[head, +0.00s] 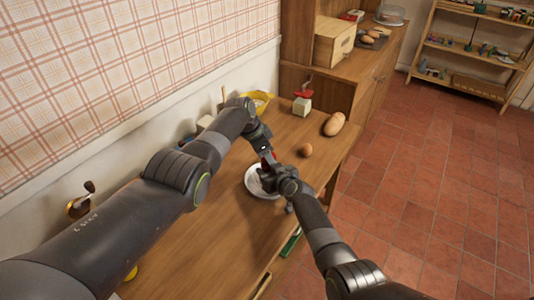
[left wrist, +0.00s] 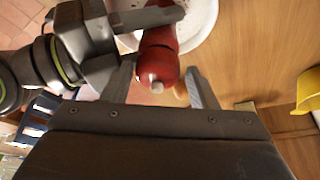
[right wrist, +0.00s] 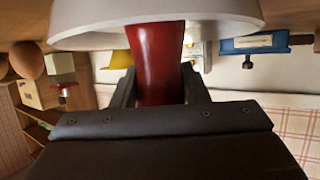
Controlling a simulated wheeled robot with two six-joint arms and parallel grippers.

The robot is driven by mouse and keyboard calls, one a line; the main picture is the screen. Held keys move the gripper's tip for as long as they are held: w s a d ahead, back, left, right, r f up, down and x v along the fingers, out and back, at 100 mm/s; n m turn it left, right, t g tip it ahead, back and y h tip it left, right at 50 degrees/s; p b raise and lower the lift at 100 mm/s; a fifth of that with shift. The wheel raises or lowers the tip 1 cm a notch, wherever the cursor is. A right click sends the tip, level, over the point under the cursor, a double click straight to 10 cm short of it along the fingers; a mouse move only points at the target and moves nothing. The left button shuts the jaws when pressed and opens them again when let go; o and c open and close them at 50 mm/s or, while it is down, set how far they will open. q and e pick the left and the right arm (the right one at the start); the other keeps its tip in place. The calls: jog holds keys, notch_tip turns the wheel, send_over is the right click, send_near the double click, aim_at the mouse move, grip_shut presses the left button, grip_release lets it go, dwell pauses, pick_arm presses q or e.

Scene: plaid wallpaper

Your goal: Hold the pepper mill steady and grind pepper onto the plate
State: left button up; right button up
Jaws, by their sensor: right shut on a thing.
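The red pepper mill (left wrist: 160,58) is tipped over the white plate (head: 256,188); the plate also shows in the left wrist view (left wrist: 202,22). My right gripper (head: 272,174) is shut on the mill's body. In the right wrist view the red body (right wrist: 160,58) runs between its fingers towards the plate's pale rim (right wrist: 90,22). My left gripper (left wrist: 161,86) is open, with one finger on each side of the mill's end with the pale knob, and gaps show. In the head view the arms hide most of the mill.
A brown egg-like thing (head: 305,150) and a larger tan lump (head: 334,124) lie on the wooden table (head: 225,245) to the right. A yellow bowl (head: 262,98) and a red-topped pale box (head: 302,104) stand behind. The table's near part is mostly clear.

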pick_arm(q)
jog(key=shift+o, duration=0.6)
jog(key=shift+s+d, duration=0.25)
jog(key=shift+a+r, duration=0.15)
jog(key=shift+r, duration=0.5)
jog(key=w+v, duration=0.1)
jog(key=v, duration=0.5)
jog(key=shift+s+a+r, duration=0.3)
jog(key=shift+s+a, duration=0.15)
jog(key=shift+c, duration=0.2)
jog(key=s+d+r+n+t+y, duration=0.2)
jog(key=s+d+n+t+y, duration=0.15)
jog(key=n, duration=0.95)
jog(key=shift+g+y, duration=0.35)
jog(key=x, duration=1)
jog(key=shift+w+f, duration=0.15)
jog(key=shift+f, duration=0.2)
